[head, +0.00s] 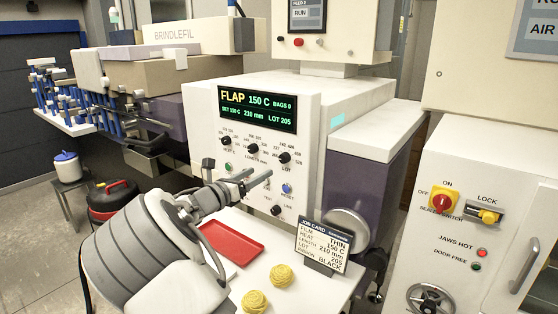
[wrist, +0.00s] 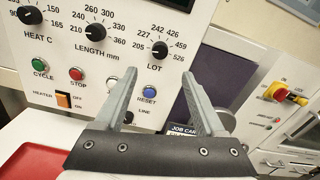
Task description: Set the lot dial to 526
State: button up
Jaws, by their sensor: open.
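The lot dial (head: 284,157) is a black knob at the right of the panel's dial row. In the wrist view the lot dial (wrist: 160,49) has marks 205, 227, 242, 426, 459 and 526 around it; its pointer is too small to read surely. The green display (head: 258,109) reads LOT 205, 150 C and 210 mm. My gripper (head: 258,179) is open and empty in front of the panel, below the lot dial. In the wrist view the fingertips of my gripper (wrist: 159,76) are below the dial, on either side, apart from it.
The length dial (wrist: 96,31) and heat dial (wrist: 30,15) are left of the lot dial. The blue reset button (wrist: 149,92) is below it. A job card (head: 322,245) showing lot 205, a red tray (head: 232,250) and yellow bundles (head: 283,275) are on the white table.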

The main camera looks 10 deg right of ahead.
aim_at(282, 159)
jog(key=p+x, duration=0.1)
jog(key=x, duration=1)
jog(key=shift+p, duration=0.3)
grip_shut()
